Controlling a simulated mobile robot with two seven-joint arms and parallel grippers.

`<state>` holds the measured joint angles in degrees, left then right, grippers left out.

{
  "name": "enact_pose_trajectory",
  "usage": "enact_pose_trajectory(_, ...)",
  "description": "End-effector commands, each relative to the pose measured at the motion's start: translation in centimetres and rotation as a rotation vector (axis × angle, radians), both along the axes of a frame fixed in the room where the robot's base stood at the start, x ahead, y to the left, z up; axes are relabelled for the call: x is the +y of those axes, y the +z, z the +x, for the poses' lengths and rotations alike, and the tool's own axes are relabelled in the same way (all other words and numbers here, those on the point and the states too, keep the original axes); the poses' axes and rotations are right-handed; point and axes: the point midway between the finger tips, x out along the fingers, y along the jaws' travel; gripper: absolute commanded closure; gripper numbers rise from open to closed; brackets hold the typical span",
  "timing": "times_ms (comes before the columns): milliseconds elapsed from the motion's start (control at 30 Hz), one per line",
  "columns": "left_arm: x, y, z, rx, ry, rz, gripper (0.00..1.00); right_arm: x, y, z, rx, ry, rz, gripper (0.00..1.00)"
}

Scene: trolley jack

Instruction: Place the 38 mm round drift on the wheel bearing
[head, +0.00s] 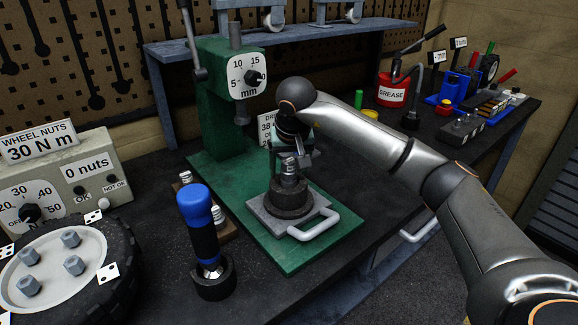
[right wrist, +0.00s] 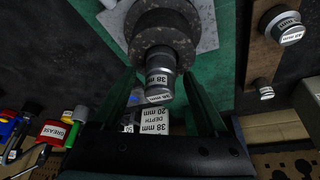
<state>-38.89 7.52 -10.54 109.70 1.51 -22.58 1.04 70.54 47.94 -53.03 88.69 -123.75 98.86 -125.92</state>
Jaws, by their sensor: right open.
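The 38 mm round drift (head: 288,170) is a short silvery cylinder standing on the dark round wheel bearing (head: 288,201). The bearing sits on a grey plate with a handle, on the green press base. In the right wrist view the drift (right wrist: 158,84), labelled 38 mm, rests against the bearing (right wrist: 162,38). My right gripper (right wrist: 165,100) is open, its fingers either side of the drift's top end, with visible gaps. In the head view this gripper (head: 290,150) is just above the drift, partly hidden by its own wrist. My left gripper is not in view.
The green press (head: 222,110) with its dial and ram (head: 241,112) stands behind. Other drifts (head: 218,215) stand in a wooden rack left of the base. A blue-handled tool (head: 199,230) stands in front, and a wheel (head: 60,265) lies at left.

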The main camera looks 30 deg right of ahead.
Motion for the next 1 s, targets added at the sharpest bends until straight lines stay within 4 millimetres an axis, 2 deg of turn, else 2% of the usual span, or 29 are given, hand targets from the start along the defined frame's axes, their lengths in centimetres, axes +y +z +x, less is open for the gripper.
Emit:
enact_pose_trajectory(167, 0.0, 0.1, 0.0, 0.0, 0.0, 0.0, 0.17, 0.2, 1.6, -0.3, -0.005, 0.001, 0.001, 0.24)
enact_pose_trajectory(600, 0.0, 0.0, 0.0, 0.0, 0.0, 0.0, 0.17, 1.7, 9.7, -3.4, -0.004, 0.001, 0.001, 0.24)
enact_pose_trajectory(800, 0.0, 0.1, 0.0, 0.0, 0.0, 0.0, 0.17, 2.0, 11.3, -4.0, -0.001, 0.0, 0.0, 0.24)
enact_pose_trajectory(1000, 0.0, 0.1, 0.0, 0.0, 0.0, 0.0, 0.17, 2.0, 11.4, -4.1, 0.0, 0.0, 0.0, 0.24)
